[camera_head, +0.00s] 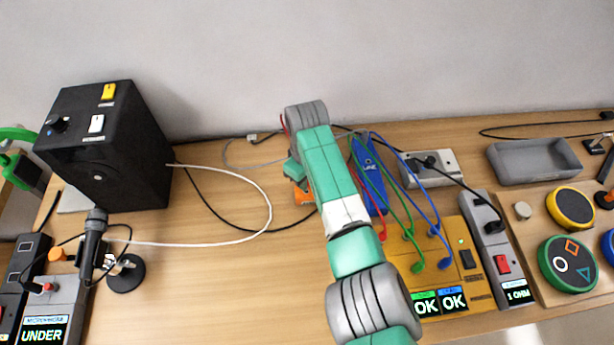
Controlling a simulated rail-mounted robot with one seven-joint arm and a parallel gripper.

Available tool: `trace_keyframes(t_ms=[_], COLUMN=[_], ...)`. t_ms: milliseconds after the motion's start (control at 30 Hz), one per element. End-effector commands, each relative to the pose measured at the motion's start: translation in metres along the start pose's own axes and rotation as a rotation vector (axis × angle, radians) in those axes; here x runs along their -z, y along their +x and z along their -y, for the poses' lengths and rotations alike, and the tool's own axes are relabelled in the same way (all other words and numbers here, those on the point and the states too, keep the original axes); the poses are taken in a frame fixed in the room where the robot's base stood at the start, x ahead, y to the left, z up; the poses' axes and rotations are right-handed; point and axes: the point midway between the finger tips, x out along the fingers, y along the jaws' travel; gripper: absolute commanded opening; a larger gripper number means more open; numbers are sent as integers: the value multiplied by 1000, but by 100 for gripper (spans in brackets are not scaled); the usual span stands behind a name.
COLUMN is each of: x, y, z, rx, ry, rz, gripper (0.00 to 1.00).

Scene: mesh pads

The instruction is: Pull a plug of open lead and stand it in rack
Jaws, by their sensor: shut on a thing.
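A yellow-brown tester box (462,240) at the right of my arm has two displays reading OK. Red, green and blue leads run to it. The green lead (390,195) ends in green plugs on it, and the blue lead (418,190) ends in blue plugs. A red plug (382,231) shows at its left edge, partly behind my arm. A blue upright panel (370,175) with small white lettering stands behind the leads; I cannot tell if it is the rack.
An orange object (304,196) is half hidden behind my arm. A black box (105,145) and a microphone (93,235) stand at the left. A grey tray (535,160), a power strip (490,240) and round pads (567,263) are at the right. The middle-left table is mostly clear, crossed by cables.

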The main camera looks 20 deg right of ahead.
Motion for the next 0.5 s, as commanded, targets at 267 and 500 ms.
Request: trace_keyframes(t_ms=[267,500], x=[0,0], y=[8,14], z=[0,0], rx=[0,0], ry=[0,0], rz=[0,1], gripper=[0,0])
